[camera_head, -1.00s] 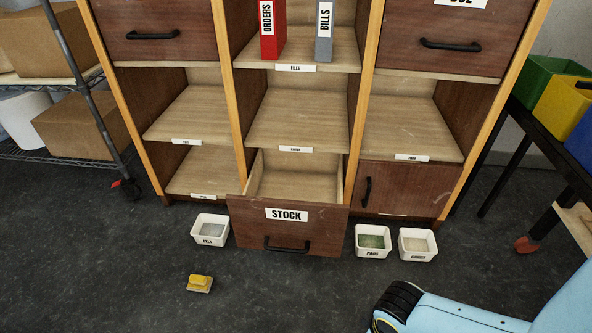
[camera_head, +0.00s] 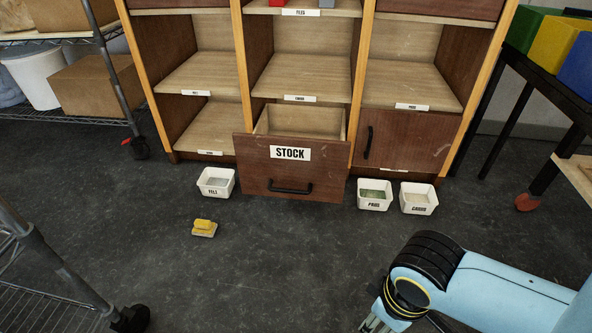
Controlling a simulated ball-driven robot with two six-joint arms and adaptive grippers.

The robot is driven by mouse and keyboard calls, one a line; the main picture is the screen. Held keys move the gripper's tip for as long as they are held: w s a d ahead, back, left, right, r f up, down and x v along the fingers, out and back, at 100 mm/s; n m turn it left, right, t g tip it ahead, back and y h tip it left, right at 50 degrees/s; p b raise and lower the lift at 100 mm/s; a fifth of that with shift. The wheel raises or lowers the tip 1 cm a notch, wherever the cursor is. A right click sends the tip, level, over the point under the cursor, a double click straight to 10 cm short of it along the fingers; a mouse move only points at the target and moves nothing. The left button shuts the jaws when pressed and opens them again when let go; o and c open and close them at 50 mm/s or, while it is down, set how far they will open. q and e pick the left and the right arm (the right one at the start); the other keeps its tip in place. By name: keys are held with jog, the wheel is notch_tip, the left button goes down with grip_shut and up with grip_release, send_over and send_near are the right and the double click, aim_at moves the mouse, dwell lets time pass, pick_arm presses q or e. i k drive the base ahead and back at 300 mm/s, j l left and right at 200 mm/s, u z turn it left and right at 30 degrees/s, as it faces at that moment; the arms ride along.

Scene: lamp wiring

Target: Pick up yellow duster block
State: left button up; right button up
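The yellow duster block (camera_head: 204,227) lies on the dark floor, left of centre, in front of the shelf unit. It has a yellow top on a paler base. My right arm comes in from the lower right, and its gripper (camera_head: 374,325) is partly cut off by the bottom edge. Its fingers point down, well to the right of the block and apart from it. I cannot tell whether it is open. My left gripper is not in view.
A STOCK drawer (camera_head: 291,168) stands pulled out of the shelf unit. White bins labelled FELT (camera_head: 216,182), PADS (camera_head: 374,194) and CARDS (camera_head: 418,199) sit on the floor. A wire rack (camera_head: 50,290) stands at lower left. Floor around the block is clear.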

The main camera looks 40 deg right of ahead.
aim_at(202, 228)
jog(key=u, duration=0.25)
jog(key=i+l+u, duration=0.3)
jog(key=l+u, duration=0.25)
jog(key=i+l+u, duration=0.3)
jog(key=i+l, duration=0.1)
jog(key=l, duration=0.75)
jog(key=i+l+u, duration=0.1)
jog(key=l, duration=0.3)
jog(key=i, duration=0.05)
